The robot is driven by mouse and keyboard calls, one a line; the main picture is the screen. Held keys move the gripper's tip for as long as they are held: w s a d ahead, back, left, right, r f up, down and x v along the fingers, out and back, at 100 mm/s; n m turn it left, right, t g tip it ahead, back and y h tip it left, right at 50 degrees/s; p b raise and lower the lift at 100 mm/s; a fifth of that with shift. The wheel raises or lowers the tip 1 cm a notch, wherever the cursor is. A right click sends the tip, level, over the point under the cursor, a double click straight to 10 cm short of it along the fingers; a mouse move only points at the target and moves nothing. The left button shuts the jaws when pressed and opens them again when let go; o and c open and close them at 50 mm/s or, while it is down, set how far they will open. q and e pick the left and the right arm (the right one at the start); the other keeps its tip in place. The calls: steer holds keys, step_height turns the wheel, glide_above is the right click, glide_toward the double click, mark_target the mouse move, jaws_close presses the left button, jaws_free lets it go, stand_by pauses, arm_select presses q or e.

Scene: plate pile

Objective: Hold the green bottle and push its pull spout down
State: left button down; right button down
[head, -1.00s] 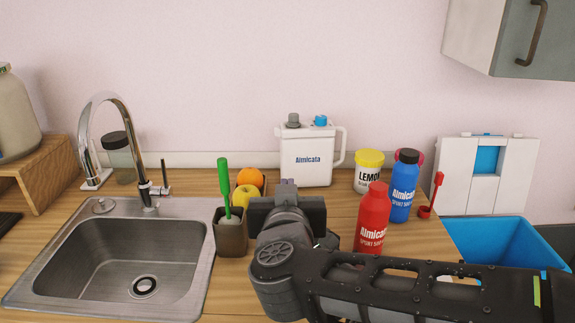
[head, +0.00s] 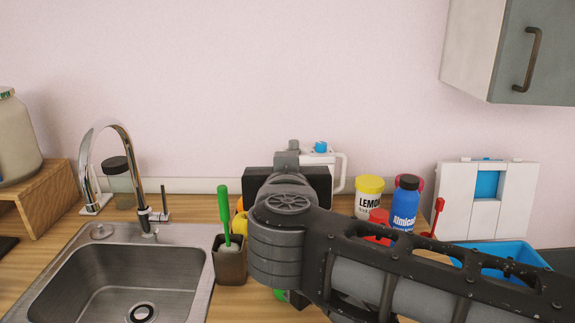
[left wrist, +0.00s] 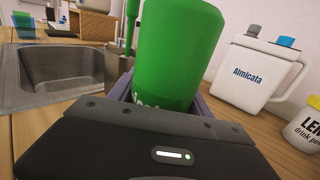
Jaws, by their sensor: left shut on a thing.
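The green bottle (left wrist: 180,40) fills the middle of the left wrist view, with its top cut off by the frame. My left gripper (left wrist: 165,98) is shut around its body, one finger on each side. The pull spout is out of sight in both views. In the head view a small green patch (head: 280,295) shows below the arm and may be the bottle; the rest is hidden. My right arm comes in from the right, and its gripper (head: 287,160) is raised in front of the white canister. Its fingers are seen from behind, so their opening cannot be told.
A sink (head: 140,285) lies to the left, beside a cup (head: 230,265) with a green brush. A white canister (head: 339,175), a lemon tub (head: 369,200), a blue bottle (head: 405,205) and a red bottle (head: 378,218) stand behind the arm. A blue bin (head: 505,255) is at right.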

arm_select(q)
steer(key=shift+c, duration=1.9)
jaws_free()
steer(key=v, duration=1.2)
